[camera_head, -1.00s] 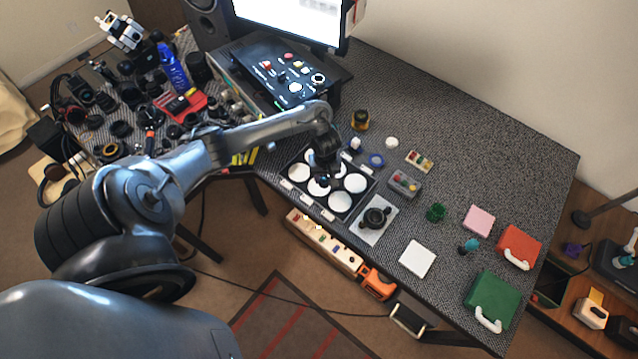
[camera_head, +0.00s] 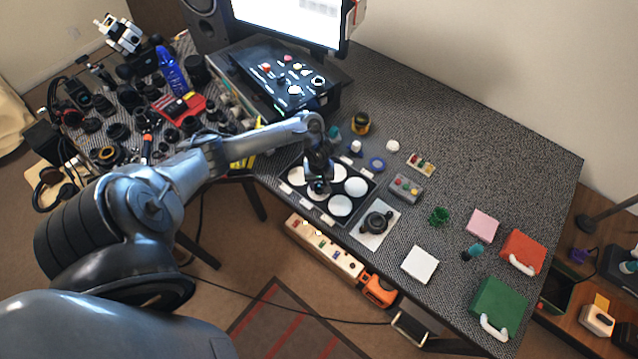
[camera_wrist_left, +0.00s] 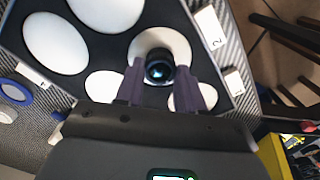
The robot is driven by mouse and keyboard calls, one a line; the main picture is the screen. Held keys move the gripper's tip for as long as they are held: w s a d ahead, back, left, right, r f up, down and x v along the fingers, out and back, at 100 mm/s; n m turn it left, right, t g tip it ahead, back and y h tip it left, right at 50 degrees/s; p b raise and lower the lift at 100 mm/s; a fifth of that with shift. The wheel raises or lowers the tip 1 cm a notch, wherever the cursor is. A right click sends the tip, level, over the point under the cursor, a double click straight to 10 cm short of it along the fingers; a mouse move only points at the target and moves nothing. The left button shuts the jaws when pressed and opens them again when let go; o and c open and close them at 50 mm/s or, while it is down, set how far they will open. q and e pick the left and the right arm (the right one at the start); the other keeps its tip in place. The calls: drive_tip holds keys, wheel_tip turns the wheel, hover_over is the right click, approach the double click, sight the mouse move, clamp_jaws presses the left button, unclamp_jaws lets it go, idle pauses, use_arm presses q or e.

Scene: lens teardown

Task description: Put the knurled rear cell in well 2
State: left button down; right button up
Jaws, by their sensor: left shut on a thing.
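My left gripper (camera_head: 318,187) is over the front middle white well of the black tray (camera_head: 367,205). In the left wrist view, its two purple-grey fingers (camera_wrist_left: 158,88) are closed on the sides of a small dark round lens piece, the rear cell (camera_wrist_left: 160,68), with bluish glass facing up. The cell is over a white well disc (camera_wrist_left: 158,36) beside a label that reads 2 (camera_wrist_left: 210,28). I cannot tell whether the cell touches the disc. Its knurling is too small to see. My right gripper is not in view.
Other white wells (camera_head: 340,206) surround the gripper. A dark lens part on a light plate (camera_head: 372,239) stands right of the tray. A blue ring (camera_head: 377,163) and a grey box with buttons (camera_head: 405,187) lie behind it.

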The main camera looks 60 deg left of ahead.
sight(319, 186)
use_arm(q)
drive_tip(key=c, duration=0.7)
unclamp_jaws()
drive_tip(key=shift+f, duration=0.1)
wheel_tip(319, 186, up, 11)
drive_tip(key=p, duration=0.5)
drive_tip(key=d+m+t, duration=0.5)
drive_tip(key=d+m, duration=0.6)
drive_tip(key=d, duration=1.2)
drive_tip(key=s+d+r+m+g, duration=0.1)
drive_tip(key=s+r+m, duration=0.3)
drive_tip(key=s+r, duration=0.7)
drive_tip(key=shift+s+d+r+p, duration=0.15)
drive_tip(key=shift+s+d+p, duration=0.25)
drive_tip(key=shift+s+d, duration=0.45)
